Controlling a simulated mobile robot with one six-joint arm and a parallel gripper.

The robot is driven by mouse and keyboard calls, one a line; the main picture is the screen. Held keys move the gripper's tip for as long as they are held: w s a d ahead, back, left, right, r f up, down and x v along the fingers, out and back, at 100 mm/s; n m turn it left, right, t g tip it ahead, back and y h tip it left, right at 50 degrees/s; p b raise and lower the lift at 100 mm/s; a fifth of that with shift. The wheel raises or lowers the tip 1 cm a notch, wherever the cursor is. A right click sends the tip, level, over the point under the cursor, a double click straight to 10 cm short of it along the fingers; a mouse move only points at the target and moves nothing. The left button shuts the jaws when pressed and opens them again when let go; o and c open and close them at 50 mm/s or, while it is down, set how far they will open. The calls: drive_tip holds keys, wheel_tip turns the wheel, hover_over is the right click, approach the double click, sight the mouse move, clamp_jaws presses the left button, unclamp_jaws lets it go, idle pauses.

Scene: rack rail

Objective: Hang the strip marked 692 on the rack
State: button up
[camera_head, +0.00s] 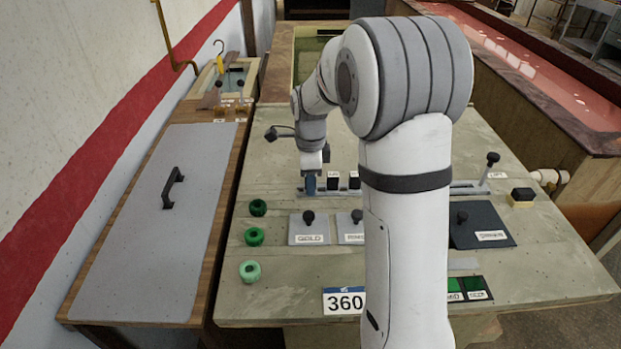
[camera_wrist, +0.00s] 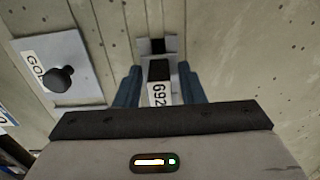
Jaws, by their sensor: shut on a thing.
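My gripper (camera_head: 310,186) is low over the stone bench, at the left end of a metal holder (camera_head: 324,192). In the wrist view, its blue fingers (camera_wrist: 158,84) are shut on the sides of a dark strip with a white label marked 692 (camera_wrist: 157,94). A pale metal piece with a dark gap (camera_wrist: 158,46) lies just beyond the strip. I cannot tell whether the strip still touches the holder. In the head view the fingers hide it. Two other dark strips with white labels (camera_head: 333,182) (camera_head: 354,181) stand upright just right of my gripper. I cannot make out a rack for certain.
Grey plates with black knobs lie in front, one marked GOLD (camera_head: 309,229); it also shows in the wrist view (camera_wrist: 58,76). Several green round pieces (camera_head: 254,237) line the bench's left side. A dark knobbed plate (camera_head: 481,225) and a lever (camera_head: 489,164) are at right.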

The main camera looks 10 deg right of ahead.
drive_tip(key=shift+f, duration=0.15)
drive_tip(key=o, duration=0.9)
drive_tip(key=shift+r+p, duration=2.45)
drive_tip(key=shift+r, duration=1.05)
